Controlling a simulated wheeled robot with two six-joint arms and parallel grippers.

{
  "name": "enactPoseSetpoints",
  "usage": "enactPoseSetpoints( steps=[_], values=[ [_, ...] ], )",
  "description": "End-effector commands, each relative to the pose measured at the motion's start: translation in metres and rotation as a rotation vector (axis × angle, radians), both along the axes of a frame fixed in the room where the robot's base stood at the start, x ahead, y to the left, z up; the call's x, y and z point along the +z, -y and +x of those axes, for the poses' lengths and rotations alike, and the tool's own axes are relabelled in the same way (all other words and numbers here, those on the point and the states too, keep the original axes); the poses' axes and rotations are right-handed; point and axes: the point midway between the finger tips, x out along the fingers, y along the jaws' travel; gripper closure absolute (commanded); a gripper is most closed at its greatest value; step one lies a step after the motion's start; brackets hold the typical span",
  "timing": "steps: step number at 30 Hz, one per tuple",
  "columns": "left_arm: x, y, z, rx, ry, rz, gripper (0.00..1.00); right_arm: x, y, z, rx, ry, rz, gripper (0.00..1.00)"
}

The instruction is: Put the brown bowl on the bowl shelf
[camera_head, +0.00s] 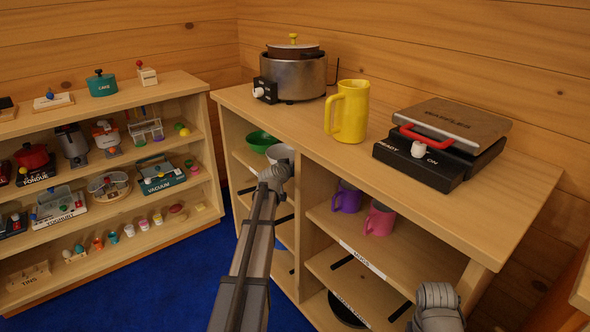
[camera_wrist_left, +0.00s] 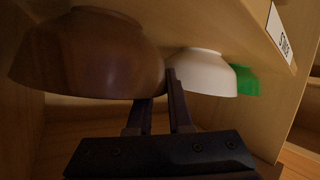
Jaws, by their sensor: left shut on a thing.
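In the left wrist view, which is turned upside down, the brown bowl (camera_wrist_left: 88,55) fills the left. My left gripper (camera_wrist_left: 160,92) is shut on its wall near the rim, with one finger partly hidden by the bowl. A white bowl (camera_wrist_left: 205,72) sits close beside it, and a green bowl (camera_wrist_left: 247,80) is beyond. The bowl shelf (camera_wrist_left: 215,28) carries a label; I cannot tell whether the brown bowl touches the board. In the head view, my left arm reaches into the left bay, where the green bowl (camera_head: 262,141) and white bowl (camera_head: 281,153) show. The brown bowl is hidden there.
The cabinet top (camera_head: 400,190) above holds a pot cooker (camera_head: 293,75), a yellow jug (camera_head: 348,112) and a waffle maker (camera_head: 440,140). A divider (camera_head: 312,185) separates the right bay with purple (camera_head: 347,197) and pink (camera_head: 379,220) mugs. A toy-filled shelf unit (camera_head: 100,225) stands left.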

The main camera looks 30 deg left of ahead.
Motion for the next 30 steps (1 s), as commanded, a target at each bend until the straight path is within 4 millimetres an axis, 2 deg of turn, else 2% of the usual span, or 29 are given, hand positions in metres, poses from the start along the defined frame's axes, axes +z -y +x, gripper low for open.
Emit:
enactPoseSetpoints(
  steps=[1,2,9,20,26,30],
  values=[
    [-0.002,0.000,0.000,0.001,0.001,-0.002,1.00,-0.003,0.000,0.000,0.000,0.000,0.000,0.50],
    [-0.001,0.000,0.000,0.000,0.000,0.000,0.78,-0.001,0.000,0.000,0.000,0.000,0.000,0.50],
    [-0.001,0.000,0.000,0.000,0.000,0.000,0.52,-0.001,0.000,0.000,0.000,0.000,0.000,0.50],
    [0.002,0.000,0.000,0.000,0.000,-0.001,0.52,0.002,0.000,0.000,0.000,0.000,0.000,0.50],
    [0.010,0.004,-0.018,0.001,0.001,-0.002,0.52,0.010,0.000,0.000,-0.001,0.000,0.001,0.50],
    [0.020,0.008,-0.041,0.002,0.001,-0.001,0.52,0.019,0.000,0.000,-0.001,-0.001,0.003,0.50]
  ],
)
